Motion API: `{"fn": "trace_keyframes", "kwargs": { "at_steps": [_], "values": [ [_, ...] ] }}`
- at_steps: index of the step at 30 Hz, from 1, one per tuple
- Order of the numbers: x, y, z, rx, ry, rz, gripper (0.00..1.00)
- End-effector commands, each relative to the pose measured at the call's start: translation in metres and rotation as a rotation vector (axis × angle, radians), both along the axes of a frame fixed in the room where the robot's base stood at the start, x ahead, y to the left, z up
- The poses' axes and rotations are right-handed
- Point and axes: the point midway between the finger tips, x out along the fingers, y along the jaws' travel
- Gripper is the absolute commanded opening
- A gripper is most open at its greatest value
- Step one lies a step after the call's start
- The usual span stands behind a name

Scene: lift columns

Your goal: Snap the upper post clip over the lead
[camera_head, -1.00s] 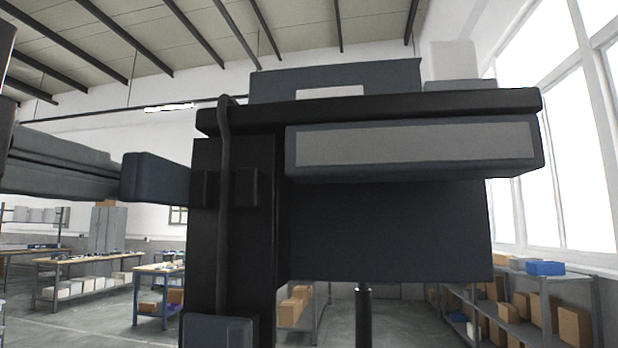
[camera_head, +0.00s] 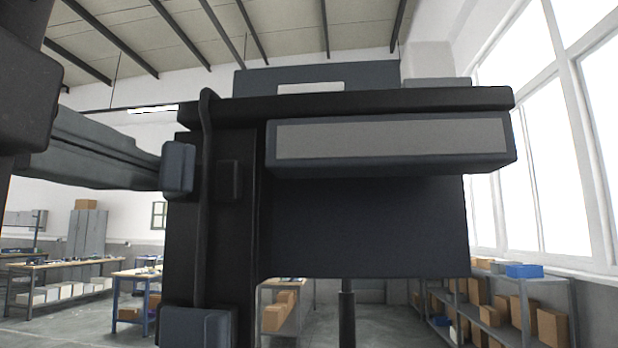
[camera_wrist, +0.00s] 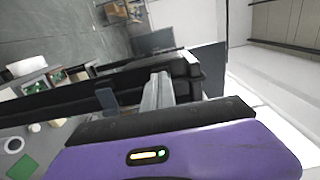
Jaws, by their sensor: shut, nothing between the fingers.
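The black lead (camera_head: 205,230) hangs over the desk top's left end and runs down the front of the dark post (camera_head: 240,240). In the wrist view, my gripper's grey fingers (camera_wrist: 158,92) point at the dark post.
A dark blue box (camera_head: 195,328) sits low on the post at the lead's lower end. A black top (camera_head: 350,103) with a grey-faced drawer (camera_head: 390,138) juts right. A dark panel (camera_head: 365,228) hangs below. Shelves with cartons (camera_head: 500,310) and work tables stand farther back.

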Motion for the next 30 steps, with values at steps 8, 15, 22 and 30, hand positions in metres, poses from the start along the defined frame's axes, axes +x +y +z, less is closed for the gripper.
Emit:
{"fn": "trace_keyframes", "kwargs": {
  "at_steps": [8,15,22,30],
  "values": [
    [-0.008,0.001,0.000,0.000,-0.001,0.002,0.00],
    [-0.021,0.002,0.000,0.000,-0.001,0.001,0.00],
    [-0.033,0.003,0.000,0.000,-0.001,0.002,0.00],
    [-0.045,0.003,0.000,-0.001,-0.001,0.001,0.00]
  ]
}}
